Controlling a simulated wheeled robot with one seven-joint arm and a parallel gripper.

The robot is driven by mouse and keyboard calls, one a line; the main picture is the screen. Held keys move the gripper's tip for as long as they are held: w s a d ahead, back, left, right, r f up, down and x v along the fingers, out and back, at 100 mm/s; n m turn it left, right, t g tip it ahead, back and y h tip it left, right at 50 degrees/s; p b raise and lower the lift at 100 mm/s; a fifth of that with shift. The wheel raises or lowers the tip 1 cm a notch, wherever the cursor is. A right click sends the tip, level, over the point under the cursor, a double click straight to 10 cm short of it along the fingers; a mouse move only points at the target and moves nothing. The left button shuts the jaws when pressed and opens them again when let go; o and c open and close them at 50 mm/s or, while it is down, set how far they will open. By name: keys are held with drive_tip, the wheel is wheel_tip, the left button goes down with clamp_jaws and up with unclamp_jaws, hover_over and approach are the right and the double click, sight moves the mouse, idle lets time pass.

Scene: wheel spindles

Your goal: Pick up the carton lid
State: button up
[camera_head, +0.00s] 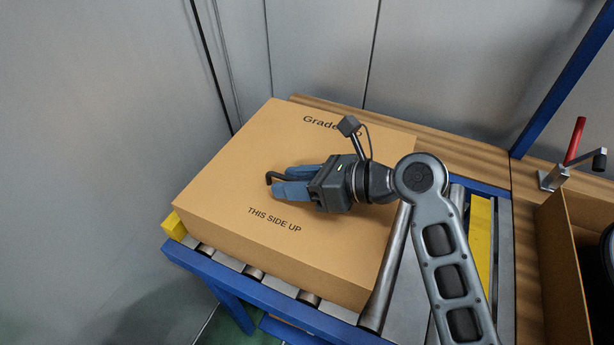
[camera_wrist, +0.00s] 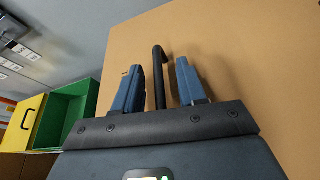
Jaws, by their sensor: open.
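The carton lid (camera_head: 240,150) is a broad tan cardboard surface printed "Grade…" and "THIS SIDE UP". It forms the top of a large box on the rollers; I cannot make out a seam between lid and box. It fills the right of the wrist view (camera_wrist: 250,70). A black bent handle (camera_head: 269,177) stands near the lid's middle; it also shows in the wrist view (camera_wrist: 159,75). My gripper (camera_head: 275,182) is open over the lid, its blue fingers on either side of the handle with gaps between. My gripper partly hides the lid's print.
The box rests on a roller conveyor (camera_head: 255,272) with a blue frame (camera_head: 265,318). A wooden ledge (camera_head: 455,153) runs behind. At right stand an open carton (camera_head: 575,265) and a red-handled clamp (camera_head: 575,140). Grey walls close the left and back.

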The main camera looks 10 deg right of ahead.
drive_tip(key=shift+c, duration=0.4)
clamp_jaws()
idle(0.9)
